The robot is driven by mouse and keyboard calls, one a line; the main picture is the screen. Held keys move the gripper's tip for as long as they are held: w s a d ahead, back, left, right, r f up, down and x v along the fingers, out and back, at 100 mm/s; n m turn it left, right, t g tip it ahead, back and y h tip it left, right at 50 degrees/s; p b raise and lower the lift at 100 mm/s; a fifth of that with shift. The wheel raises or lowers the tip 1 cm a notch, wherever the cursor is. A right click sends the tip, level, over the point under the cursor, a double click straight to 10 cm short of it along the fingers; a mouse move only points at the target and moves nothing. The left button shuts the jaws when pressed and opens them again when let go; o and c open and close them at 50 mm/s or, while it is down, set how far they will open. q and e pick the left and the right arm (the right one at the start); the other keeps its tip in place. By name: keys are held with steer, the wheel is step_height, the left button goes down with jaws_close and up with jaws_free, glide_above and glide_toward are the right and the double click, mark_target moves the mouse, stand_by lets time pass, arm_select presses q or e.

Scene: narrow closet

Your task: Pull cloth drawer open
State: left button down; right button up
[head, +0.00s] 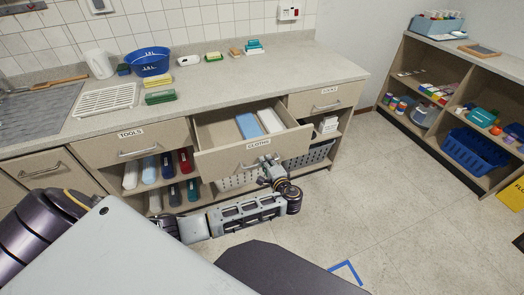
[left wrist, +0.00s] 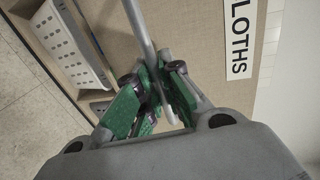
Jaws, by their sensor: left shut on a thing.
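The cloths drawer (head: 218,163) stands pulled out from the counter in the head view. It has a "CLOTHS" label on its front, and a blue and a white folded cloth (head: 248,125) lie inside. My left gripper (head: 268,164) is at the bar handle on the drawer front. In the left wrist view the green-padded fingers of the left gripper (left wrist: 157,95) are shut on the grey bar handle (left wrist: 140,35), beside the label (left wrist: 240,38). My right gripper is not in view.
The tools drawer (head: 130,143) and the locks drawer (head: 326,102) are shut on either side. Open shelves below hold bottles and baskets. A blue basin (head: 149,62) and a drying rack (head: 106,99) stand on the counter. Floor (head: 345,195) is clear to the right.

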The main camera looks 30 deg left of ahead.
arm_select(q)
steer(key=shift+f+p+v, duration=0.2)
steer(key=shift+v, duration=0.8)
steer(key=shift+f+p+v, duration=0.2)
steer(key=shift+v, duration=0.8)
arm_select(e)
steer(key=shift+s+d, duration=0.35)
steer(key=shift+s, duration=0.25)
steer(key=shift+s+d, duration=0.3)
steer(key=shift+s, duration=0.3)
arm_select(q)
steer(key=c, duration=1.6)
jaws_free()
steer(key=shift+o, duration=0.2)
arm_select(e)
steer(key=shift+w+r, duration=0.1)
arm_select(q)
steer(key=shift+s+d, duration=0.15)
steer(key=v, duration=0.7)
